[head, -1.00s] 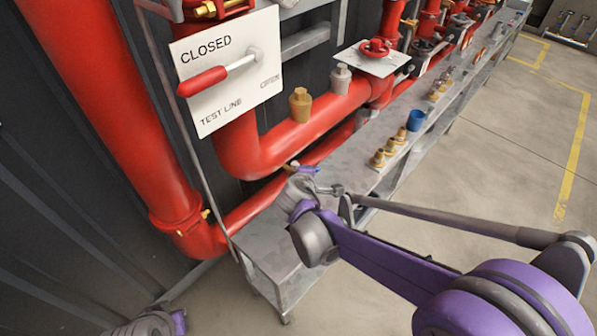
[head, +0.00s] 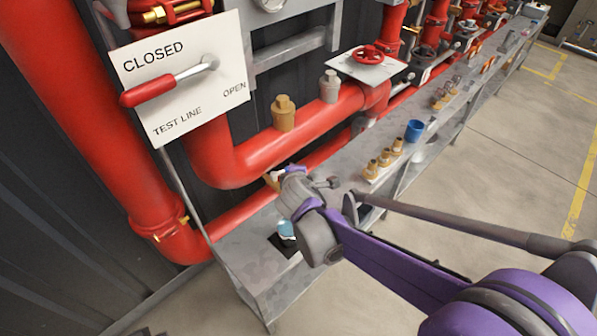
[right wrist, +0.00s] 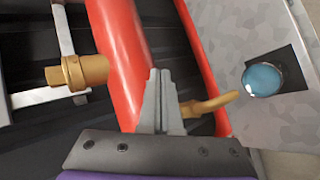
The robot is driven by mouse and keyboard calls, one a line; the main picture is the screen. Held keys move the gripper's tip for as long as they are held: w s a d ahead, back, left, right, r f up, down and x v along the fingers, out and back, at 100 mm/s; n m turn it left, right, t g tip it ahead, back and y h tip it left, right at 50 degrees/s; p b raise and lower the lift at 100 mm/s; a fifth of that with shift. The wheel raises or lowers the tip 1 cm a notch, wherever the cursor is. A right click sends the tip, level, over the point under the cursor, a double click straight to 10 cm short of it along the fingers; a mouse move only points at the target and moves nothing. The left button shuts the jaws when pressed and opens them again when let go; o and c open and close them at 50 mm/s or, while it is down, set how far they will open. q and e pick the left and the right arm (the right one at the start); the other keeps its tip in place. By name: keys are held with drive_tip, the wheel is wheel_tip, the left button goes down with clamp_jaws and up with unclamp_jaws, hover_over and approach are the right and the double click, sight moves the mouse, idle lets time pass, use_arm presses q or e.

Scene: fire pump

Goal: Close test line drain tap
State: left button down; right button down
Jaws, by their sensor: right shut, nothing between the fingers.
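A brass tap (right wrist: 208,104) with a curved end shows in the right wrist view, beside the red pipe and pointing toward a glass of blue liquid (right wrist: 262,79). In the head view, a bit of brass (head: 271,181) shows beside my right gripper (head: 283,175). In the right wrist view, my right gripper (right wrist: 155,75) is shut and empty, its fingers in front of the pipe and left of the tap. The fingers partly hide the tap's base, and I cannot tell whether they touch it. My left gripper is not in view.
The glass stands on a black mat (head: 281,246) on the grey bench (head: 247,262). A white TEST LINE sign (head: 178,73) has a red-handled lever (head: 148,90) on its CLOSED side. Brass fittings (head: 283,113) and a blue cup (head: 414,130) stand nearby.

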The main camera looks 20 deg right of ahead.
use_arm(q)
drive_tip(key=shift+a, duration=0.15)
use_arm(e)
drive_tip(key=shift+w+a, duration=0.2)
drive_tip(key=shift+a, duration=0.8)
